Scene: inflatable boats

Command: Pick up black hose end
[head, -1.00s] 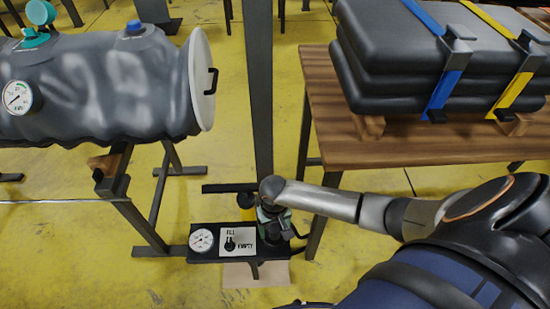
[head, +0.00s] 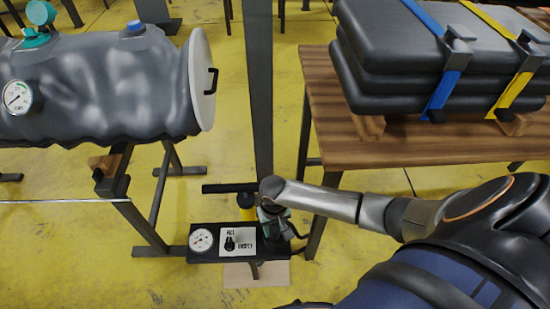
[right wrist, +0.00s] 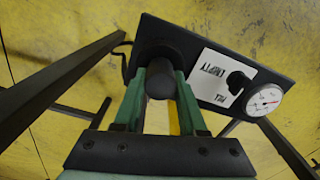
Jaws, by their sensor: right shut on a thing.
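The black hose end (right wrist: 160,78) is a short dark cylinder at the black pump panel (right wrist: 215,62), in the right wrist view. The green fingers of my right gripper (right wrist: 160,92) are on both sides of it and shut on it. In the head view, my right gripper (head: 270,214) reaches down to the right end of the panel (head: 210,256), and my own wrist partly hides the hose end. I cannot tell whether the hose end is clear of its seat. My left gripper is not in view.
The panel carries a round gauge (head: 201,240) and a fill/empty knob (head: 229,243). A dark post (head: 258,90) stands just behind. A grey inflatable cylinder (head: 100,85) lies on a stand at left. A wooden table (head: 400,145) with strapped black boats (head: 390,60) stands at right.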

